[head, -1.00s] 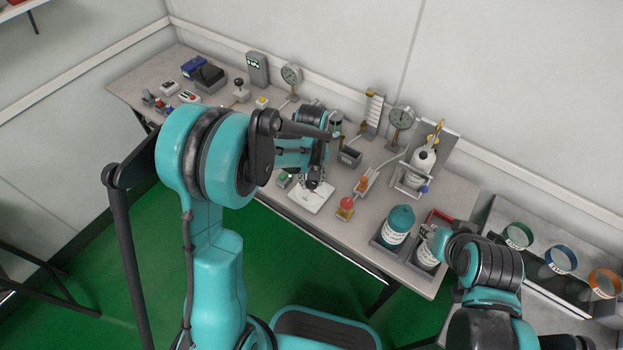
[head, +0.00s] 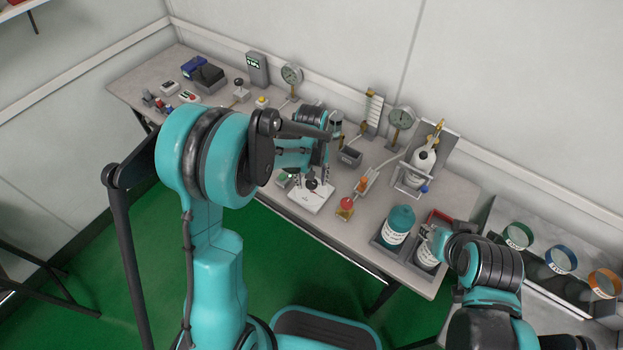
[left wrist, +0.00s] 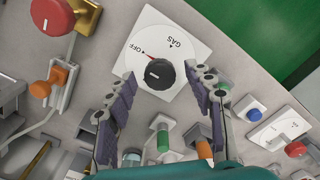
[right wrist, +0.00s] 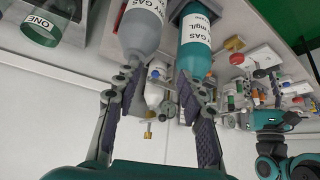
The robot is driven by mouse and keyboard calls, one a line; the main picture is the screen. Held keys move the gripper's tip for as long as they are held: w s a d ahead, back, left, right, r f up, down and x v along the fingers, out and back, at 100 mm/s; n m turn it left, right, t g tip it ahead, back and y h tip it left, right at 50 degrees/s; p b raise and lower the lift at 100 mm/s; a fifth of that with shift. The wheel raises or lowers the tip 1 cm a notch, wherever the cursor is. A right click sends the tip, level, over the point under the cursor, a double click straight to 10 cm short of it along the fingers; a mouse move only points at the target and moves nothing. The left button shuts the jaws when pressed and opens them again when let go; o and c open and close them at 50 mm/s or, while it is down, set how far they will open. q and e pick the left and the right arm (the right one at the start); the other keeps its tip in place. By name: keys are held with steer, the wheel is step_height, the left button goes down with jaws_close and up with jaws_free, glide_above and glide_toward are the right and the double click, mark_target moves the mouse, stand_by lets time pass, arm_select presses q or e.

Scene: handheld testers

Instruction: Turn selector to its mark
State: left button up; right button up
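The selector is a black round knob (left wrist: 159,73) on a white square plate (left wrist: 190,45), marked OFF and GAS, with a small dark mark by GAS. A red pointer at the knob's edge points toward OFF. In the head view the plate (head: 308,202) lies near the bench's front edge, with the knob (head: 311,185) on it. My left gripper (left wrist: 163,80) is open, its fingers apart on either side of the knob; contact is not visible. It also shows in the head view (head: 311,181). My right gripper (right wrist: 158,75) is open and empty near the bottles.
A red knob on a brass fitting (left wrist: 58,14) and an orange valve (left wrist: 52,82) stand beside the plate. A teal bottle (right wrist: 196,45) and a grey bottle (right wrist: 143,30) are near my right gripper. Gauges (head: 402,117) and a joystick (head: 240,90) stand further along the bench.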

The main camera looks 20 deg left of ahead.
mark_target(311, 182)
arm_select(q)
step_height(311, 182, up, 12)
stand_by(0.6)
steer(key=s+a+r+m+t, duration=0.1)
steer(key=s+r+m+t, duration=0.1)
steer(key=s, duration=0.6)
steer(key=s+a+r+m+t, duration=0.1)
steer(key=s+m+t, duration=0.2)
steer(key=s, duration=0.6)
steer(key=shift+a+r+t, duration=0.35)
steer(key=shift+t, duration=0.75)
